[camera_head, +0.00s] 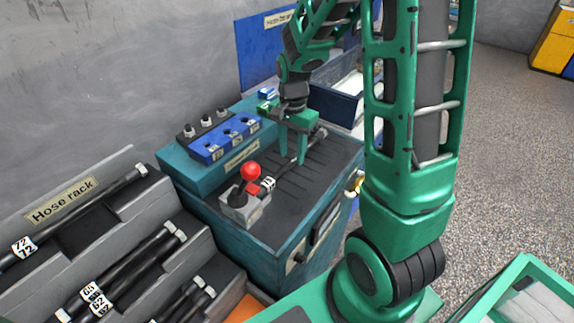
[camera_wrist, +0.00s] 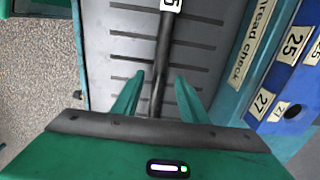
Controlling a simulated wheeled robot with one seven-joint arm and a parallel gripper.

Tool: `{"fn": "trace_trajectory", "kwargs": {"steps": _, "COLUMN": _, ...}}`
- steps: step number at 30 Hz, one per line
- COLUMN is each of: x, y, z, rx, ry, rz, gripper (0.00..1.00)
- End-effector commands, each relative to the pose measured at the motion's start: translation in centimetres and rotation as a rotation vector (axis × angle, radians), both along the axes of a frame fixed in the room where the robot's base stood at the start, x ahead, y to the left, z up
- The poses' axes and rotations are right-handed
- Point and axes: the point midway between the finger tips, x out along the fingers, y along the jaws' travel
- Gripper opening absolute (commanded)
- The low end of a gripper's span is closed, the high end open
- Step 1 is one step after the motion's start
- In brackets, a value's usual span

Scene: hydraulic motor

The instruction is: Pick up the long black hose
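A black hose (camera_head: 285,172) with a white label lies over the dark slotted top of the teal bench. In the wrist view this hose (camera_wrist: 164,60) runs between my gripper's two fingers, with a gap on each side. My gripper (camera_head: 293,158) is open and points down at the bench top; its fingers also show in the wrist view (camera_wrist: 157,90). More black hoses lie in the hose rack at left. A long one labelled 72 (camera_head: 85,215) lies on the top step, and shorter ones (camera_head: 125,268) lie on the lower steps.
A grey block with a red ball knob (camera_head: 250,170) stands on the bench by the hose's near end. A blue thread check block (camera_head: 225,140) stands behind it. Speckled floor (camera_head: 510,130) is clear at right.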

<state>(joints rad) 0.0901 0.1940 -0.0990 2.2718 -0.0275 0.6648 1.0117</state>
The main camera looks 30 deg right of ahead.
Motion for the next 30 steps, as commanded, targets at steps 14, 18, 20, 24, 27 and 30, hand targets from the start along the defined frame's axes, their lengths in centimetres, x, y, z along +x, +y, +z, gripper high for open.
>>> {"fn": "trace_trajectory", "kwargs": {"steps": 14, "x": 0.0, "y": 0.0, "z": -2.2, "rx": -0.001, "ry": -0.001, "rz": 0.0, "gripper": 0.37}}
{"fn": "trace_trajectory", "kwargs": {"steps": 18, "x": 0.0, "y": 0.0, "z": -2.2, "rx": -0.001, "ry": -0.001, "rz": 0.0, "gripper": 0.04}}
{"fn": "trace_trajectory", "kwargs": {"steps": 20, "x": 0.0, "y": 0.0, "z": -2.2, "rx": -0.001, "ry": -0.001, "rz": 0.0, "gripper": 0.0}}
{"fn": "trace_trajectory", "kwargs": {"steps": 24, "x": 0.0, "y": 0.0, "z": -2.2, "rx": 0.0, "ry": -0.002, "rz": 0.0, "gripper": 0.0}}
{"fn": "trace_trajectory", "kwargs": {"steps": 27, "x": 0.0, "y": 0.0, "z": -2.1, "rx": 0.0, "ry": -0.002, "rz": 0.0, "gripper": 0.0}}
{"fn": "trace_trajectory", "kwargs": {"steps": 30, "x": 0.1, "y": 0.0, "z": -1.7, "rx": -0.001, "ry": -0.004, "rz": 0.0, "gripper": 0.0}}
